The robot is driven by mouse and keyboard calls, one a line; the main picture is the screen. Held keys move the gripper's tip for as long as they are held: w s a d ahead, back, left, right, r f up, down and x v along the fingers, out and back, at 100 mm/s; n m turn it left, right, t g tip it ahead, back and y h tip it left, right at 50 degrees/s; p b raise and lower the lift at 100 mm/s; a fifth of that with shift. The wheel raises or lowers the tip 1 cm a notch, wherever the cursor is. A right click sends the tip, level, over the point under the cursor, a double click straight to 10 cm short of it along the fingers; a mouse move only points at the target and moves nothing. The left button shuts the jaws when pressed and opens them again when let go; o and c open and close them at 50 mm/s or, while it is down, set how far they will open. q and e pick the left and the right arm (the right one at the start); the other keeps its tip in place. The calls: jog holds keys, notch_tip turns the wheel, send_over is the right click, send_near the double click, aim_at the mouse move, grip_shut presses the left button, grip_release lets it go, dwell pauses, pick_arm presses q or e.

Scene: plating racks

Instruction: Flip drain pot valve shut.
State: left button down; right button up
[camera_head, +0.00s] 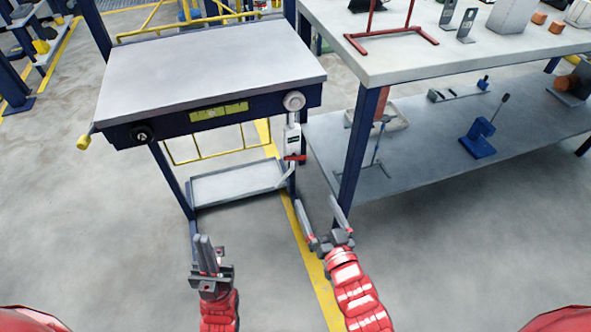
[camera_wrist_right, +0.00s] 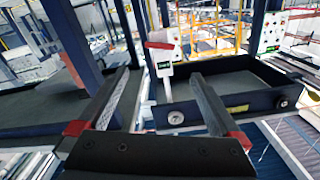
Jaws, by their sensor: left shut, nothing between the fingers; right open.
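The drain pot (camera_head: 292,139) is a white body with a dark label, hanging below a round white fitting at the front right corner of the grey-topped stand. Its red valve handle (camera_head: 294,157) lies crosswise near its lower end. My right gripper (camera_head: 320,210) is open and empty, below and to the right of the handle, apart from it. In the right wrist view the white pot (camera_wrist_right: 163,69) shows between and beyond the open fingers, with a red part at its upper end. My left gripper (camera_head: 205,245) is shut and empty, lower left, in front of the stand.
The grey-topped stand (camera_head: 200,65) has a black knob (camera_head: 142,132), a yellow-green label and a low tray (camera_head: 232,187). To the right, a two-level bench (camera_head: 470,55) with a blue post (camera_head: 358,150) stands close to my right gripper. The floor in front is clear.

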aim_at(296, 160)
jog(key=b+x, duration=0.3)
jog(key=x, duration=1.4)
jog(key=shift+w+f, duration=0.1)
jog(key=shift+w, duration=0.05)
jog(key=shift+c, duration=0.2)
